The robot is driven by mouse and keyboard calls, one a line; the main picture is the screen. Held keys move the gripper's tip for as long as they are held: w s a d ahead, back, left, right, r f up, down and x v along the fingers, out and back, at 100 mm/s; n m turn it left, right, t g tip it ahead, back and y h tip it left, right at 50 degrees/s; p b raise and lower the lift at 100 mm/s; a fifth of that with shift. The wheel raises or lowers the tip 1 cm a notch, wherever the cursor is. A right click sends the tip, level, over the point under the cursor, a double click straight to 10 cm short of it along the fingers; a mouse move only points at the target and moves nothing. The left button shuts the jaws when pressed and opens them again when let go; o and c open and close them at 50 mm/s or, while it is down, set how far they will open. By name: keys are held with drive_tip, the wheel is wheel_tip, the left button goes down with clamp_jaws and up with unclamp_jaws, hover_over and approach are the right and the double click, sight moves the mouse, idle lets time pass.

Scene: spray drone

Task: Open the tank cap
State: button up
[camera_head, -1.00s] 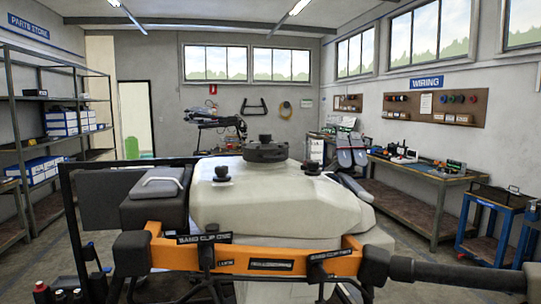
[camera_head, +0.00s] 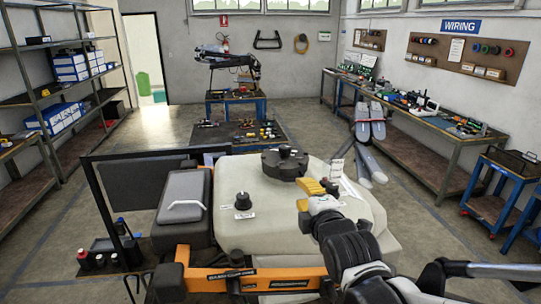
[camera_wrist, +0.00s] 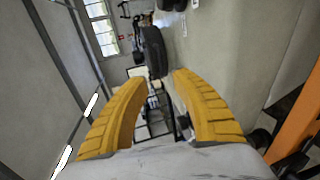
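The white tank (camera_head: 275,205) of the drone stands in the middle of the head view. Its large round black tank cap (camera_head: 285,164), with a raised knob, sits on top of it. In the wrist view the tank cap (camera_wrist: 153,50) shows edge-on, ahead of my fingertips and apart from them. My gripper (camera_head: 318,187) is just right of and nearer than the cap, over the tank's top. In the wrist view my gripper (camera_wrist: 160,77) has its two yellow fingers spread, with nothing between them.
A smaller black knob (camera_head: 243,201) stands on the tank at left. A grey box (camera_head: 185,195) is beside the tank. An orange frame bar (camera_head: 290,279) crosses in front. Folded grey drone arms (camera_head: 365,140) rise behind at right. Space above the tank is clear.

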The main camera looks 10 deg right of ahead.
sight(292, 180)
drive_tip(key=x, duration=1)
drive_tip(key=shift+w+f, duration=0.2)
drive_tip(key=shift+w, duration=0.1)
clamp_jaws()
